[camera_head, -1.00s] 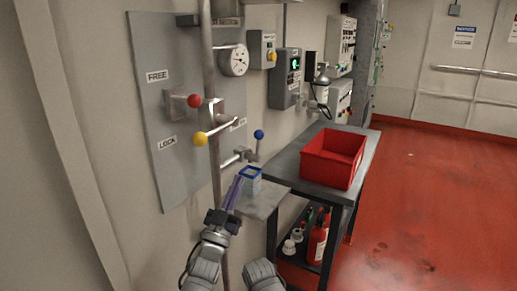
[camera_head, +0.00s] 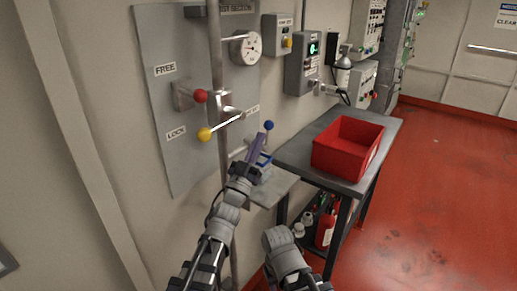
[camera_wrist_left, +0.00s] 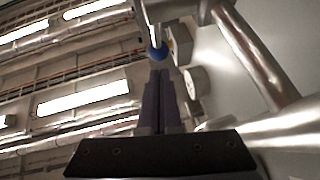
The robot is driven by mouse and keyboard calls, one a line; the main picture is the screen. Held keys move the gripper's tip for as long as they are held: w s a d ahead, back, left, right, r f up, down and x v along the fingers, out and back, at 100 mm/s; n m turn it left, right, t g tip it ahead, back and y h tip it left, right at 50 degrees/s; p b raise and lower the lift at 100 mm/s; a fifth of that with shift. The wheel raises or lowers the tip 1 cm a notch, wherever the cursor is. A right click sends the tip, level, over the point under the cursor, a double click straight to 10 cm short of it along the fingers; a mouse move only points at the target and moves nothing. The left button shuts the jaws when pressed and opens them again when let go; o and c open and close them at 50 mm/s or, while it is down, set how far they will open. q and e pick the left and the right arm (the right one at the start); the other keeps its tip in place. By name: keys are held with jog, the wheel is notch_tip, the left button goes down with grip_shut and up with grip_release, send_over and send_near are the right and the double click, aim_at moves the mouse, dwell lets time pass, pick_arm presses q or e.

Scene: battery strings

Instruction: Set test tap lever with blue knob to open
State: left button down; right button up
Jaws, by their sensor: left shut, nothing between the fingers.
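The test tap lever ends in a blue knob (camera_head: 268,125) on the wall pipework, above the small grey shelf. The lever's lower part is hidden behind my gripper. My left gripper (camera_head: 261,138) has its purple fingers shut and empty, with the tips just below the knob. In the left wrist view the blue knob (camera_wrist_left: 157,52) shows at the end of a pale rod, right at the tips of my left gripper (camera_wrist_left: 160,73). I cannot tell whether they touch. My right gripper is not in view; only a grey arm part shows.
A yellow-knobbed lever (camera_head: 204,134) and a red-knobbed lever (camera_head: 200,96) stick out from the panel at left. A blue-rimmed container (camera_head: 265,160) stands on the small shelf (camera_head: 279,184). A red crate (camera_head: 345,147) sits on the bench at right.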

pick_arm(q)
jog(key=shift+w+d+f, duration=0.2)
jog(key=shift+w+d, duration=0.1)
jog(key=shift+w, duration=0.3)
jog(key=shift+w+d+f, duration=0.2)
jog(key=shift+w+d, duration=0.05)
jog(key=shift+w, duration=0.3)
pick_arm(e)
jog(key=shift+w+d+f, duration=0.15)
jog(key=shift+d+f, duration=0.25)
jog(key=shift+d, duration=0.25)
pick_arm(q)
jog(key=shift+w+d+r+g+p, duration=0.15)
jog(key=shift+g+p, duration=0.15)
jog(key=shift+p, duration=0.25)
pick_arm(e)
jog(key=shift+r, duration=0.65)
